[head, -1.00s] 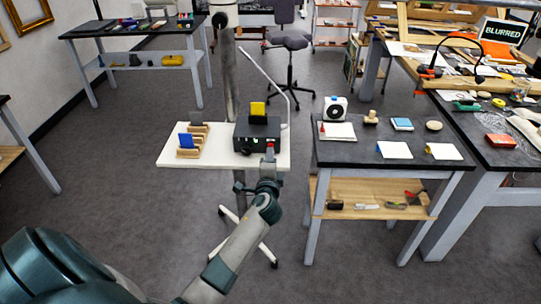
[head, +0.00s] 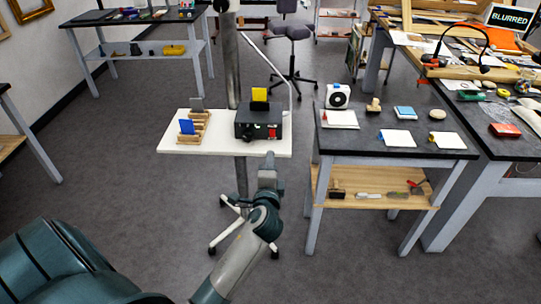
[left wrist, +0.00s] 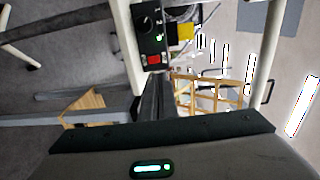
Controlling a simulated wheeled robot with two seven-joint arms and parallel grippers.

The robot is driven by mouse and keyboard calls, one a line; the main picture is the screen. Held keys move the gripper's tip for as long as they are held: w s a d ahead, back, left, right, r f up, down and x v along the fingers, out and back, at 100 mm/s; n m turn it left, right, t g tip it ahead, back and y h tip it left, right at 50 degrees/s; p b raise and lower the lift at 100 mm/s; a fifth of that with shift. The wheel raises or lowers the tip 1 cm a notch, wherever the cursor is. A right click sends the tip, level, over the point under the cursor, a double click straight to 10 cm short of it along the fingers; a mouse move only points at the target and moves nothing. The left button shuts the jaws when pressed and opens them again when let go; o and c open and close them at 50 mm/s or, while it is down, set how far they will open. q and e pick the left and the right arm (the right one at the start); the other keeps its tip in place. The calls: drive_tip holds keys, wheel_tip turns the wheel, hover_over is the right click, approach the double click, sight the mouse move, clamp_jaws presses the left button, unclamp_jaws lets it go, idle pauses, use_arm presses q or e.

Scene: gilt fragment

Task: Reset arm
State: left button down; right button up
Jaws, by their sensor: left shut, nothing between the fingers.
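My left gripper (head: 268,162) is shut and empty. It is in front of and below the near edge of the small white table (head: 190,147), apart from the black box (head: 252,122) on it. The box has a yellow block on top (head: 259,94), a red button (head: 272,132) and a green light on its front. In the left wrist view the closed dark fingers (left wrist: 156,95) point toward the box (left wrist: 148,30) and its red button (left wrist: 154,60). My right gripper is not in view.
A wooden rack (head: 196,128) with a blue card and a grey card stands left of the box. A black-topped bench (head: 345,142) with a white device, cards and small items is close on the right. Open floor lies to the left.

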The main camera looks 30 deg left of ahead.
use_arm(q)
drive_tip(key=shift+s+d+r, duration=0.1)
drive_tip(key=shift+s+d, duration=0.15)
drive_tip(key=shift+s, duration=0.2)
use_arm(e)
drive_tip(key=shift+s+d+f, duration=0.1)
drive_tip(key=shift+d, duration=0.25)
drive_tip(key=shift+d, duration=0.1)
